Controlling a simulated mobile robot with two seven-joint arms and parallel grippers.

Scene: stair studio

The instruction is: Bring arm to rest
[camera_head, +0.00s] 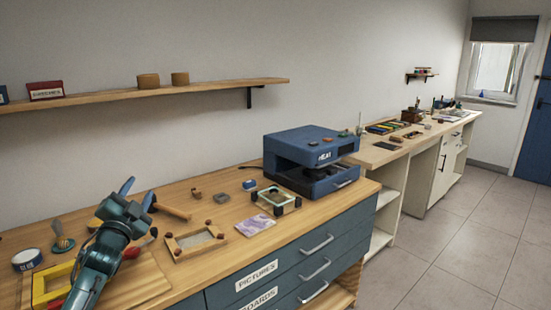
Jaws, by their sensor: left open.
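My left arm comes in from the lower left, over the near left part of the wooden workbench (215,270). Its gripper (137,194) points away toward the wall and is open, with its two blue fingertips apart. I see nothing between the fingers. A wooden-handled tool (173,207) lies just beyond and to the right of the fingers; whether they touch it I cannot tell. My arm hides part of the board and the red item (131,252) beside it. My right gripper is out of view.
A wooden frame (196,243), a purple card (255,224) and a glass-topped piece (276,200) lie right of my gripper. A blue heat press (311,160) stands at the bench's right end. A yellow frame (40,287) lies left. A shelf (210,88) hangs above.

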